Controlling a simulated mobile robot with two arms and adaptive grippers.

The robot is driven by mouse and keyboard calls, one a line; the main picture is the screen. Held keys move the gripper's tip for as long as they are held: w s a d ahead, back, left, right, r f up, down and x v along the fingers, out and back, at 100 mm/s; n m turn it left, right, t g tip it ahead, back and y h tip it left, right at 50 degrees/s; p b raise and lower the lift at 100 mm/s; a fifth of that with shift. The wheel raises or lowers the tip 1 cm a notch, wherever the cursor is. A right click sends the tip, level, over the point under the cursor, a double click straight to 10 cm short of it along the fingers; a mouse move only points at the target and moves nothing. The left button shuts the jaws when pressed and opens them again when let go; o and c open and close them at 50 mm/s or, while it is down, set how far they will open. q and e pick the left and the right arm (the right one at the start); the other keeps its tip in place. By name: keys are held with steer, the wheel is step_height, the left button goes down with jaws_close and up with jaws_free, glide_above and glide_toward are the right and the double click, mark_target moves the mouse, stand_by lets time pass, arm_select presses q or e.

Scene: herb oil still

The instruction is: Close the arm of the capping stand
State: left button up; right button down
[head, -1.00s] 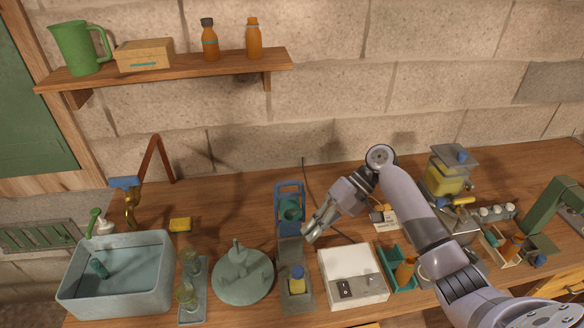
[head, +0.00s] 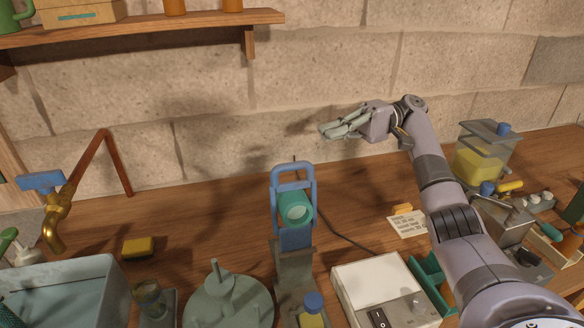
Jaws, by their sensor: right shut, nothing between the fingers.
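The capping stand has a grey base (head: 291,276) on the bench in the middle of the head view. Its blue arm (head: 294,240) stands raised at the back, with a loop handle on top and a round teal head (head: 295,210) facing forward. A small yellow bottle with a blue cap (head: 312,308) stands at the front of the base. My right gripper (head: 331,131) is shut and empty, in the air above and right of the blue arm, apart from it, pointing left. My left gripper is not in view.
A grey-green round lid (head: 228,302) lies left of the stand. A white box with a switch (head: 378,279) stands to its right. A brass tap (head: 55,222) and sink (head: 70,290) are at left, a yellow sponge (head: 138,247) beside them. The bench behind is mostly clear.

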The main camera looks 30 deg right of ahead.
steer(key=s+a+p, duration=0.4)
steer(key=a+p, duration=0.1)
steer(key=a, duration=0.6)
steer(key=shift+s+r, duration=0.1)
steer(key=shift+r, duration=0.05)
